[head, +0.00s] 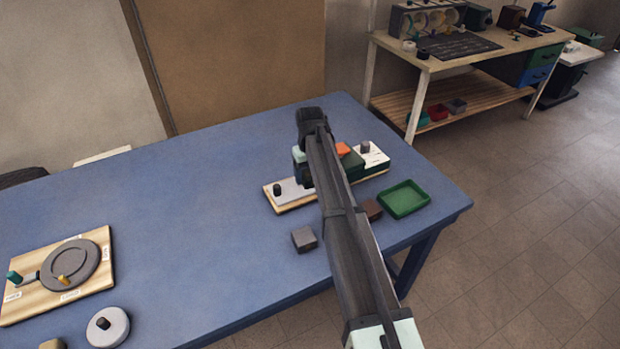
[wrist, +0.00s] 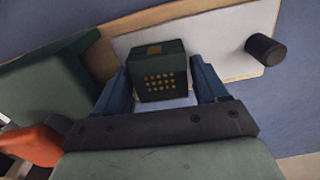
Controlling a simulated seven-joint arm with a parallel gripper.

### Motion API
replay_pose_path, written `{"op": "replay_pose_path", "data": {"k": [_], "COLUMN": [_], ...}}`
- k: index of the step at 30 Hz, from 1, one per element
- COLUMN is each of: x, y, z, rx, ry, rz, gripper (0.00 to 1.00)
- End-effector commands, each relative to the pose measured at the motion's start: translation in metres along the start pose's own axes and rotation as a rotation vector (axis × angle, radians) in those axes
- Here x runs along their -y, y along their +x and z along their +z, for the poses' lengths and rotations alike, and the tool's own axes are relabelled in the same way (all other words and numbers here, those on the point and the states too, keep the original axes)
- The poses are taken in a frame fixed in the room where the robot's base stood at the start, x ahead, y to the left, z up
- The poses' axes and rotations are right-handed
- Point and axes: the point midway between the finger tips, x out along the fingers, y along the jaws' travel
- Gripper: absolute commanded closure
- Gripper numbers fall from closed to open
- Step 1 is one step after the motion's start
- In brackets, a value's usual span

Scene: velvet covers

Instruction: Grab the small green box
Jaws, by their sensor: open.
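The small dark green box (wrist: 160,62), with rows of yellow dots on one face, stands on a pale plate (wrist: 215,50) of a wooden-edged board. In the wrist view my gripper (wrist: 160,80) is open, with one blue finger on each side of the box. I cannot tell whether the fingers touch it. In the head view my gripper (head: 302,168) is over the board (head: 292,196), and my arm hides most of the box there.
A dark knob (wrist: 265,49) stands on the pale plate. A larger green block (head: 352,162) and an orange piece (head: 343,149) lie close beside. A green tray (head: 404,198), a grey block (head: 304,239) and a brown block (head: 372,209) sit nearby.

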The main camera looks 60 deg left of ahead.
Motion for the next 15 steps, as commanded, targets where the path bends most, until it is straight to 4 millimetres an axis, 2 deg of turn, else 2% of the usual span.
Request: {"op": "replay_pose_path", "data": {"k": [8,15], "x": [-0.0001,-0.0001], "y": [0.0044,0.0043], "z": [-0.0001,-0.0001], "rx": [-0.001,-0.001], "ry": [0.000,0.000], "rz": [0.000,0.000], "gripper": [0.29,0.52]}}
